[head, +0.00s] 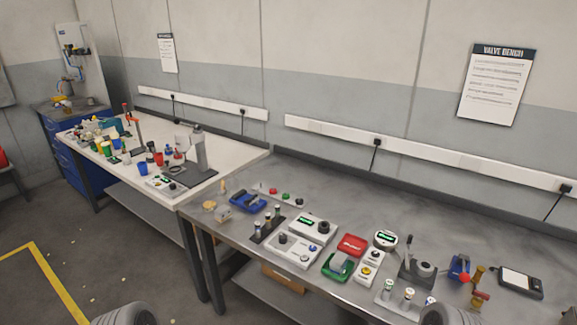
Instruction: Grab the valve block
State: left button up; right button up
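A metal bench (235,272) under a "VALVE BENCH" sign (495,84) holds several small devices. Which one is the valve block is too small to tell for certain. A light block with upright cylinders (396,300) is at the front edge. Neither gripper shows; only rounded grey parts of my arms appear at the bottom edge.
A white-topped bench (150,190) with cups and tools adjoins at the left. Red (352,245) and green (338,265) trays and grey control boxes (302,240) crowd the metal bench's front. The back strip of this bench is mostly clear. A dark tablet (520,282) lies at the right.

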aim_at(222, 212)
jog(key=u, duration=0.3)
jog(key=k, duration=0.4)
jog(key=u, duration=1)
jog(key=k, duration=0.9)
jog(key=u, duration=0.8)
jog(key=i, duration=3.8)
jog(key=z, duration=1.2)
jog(key=i, duration=1.25)
jog(key=z, duration=1.35)
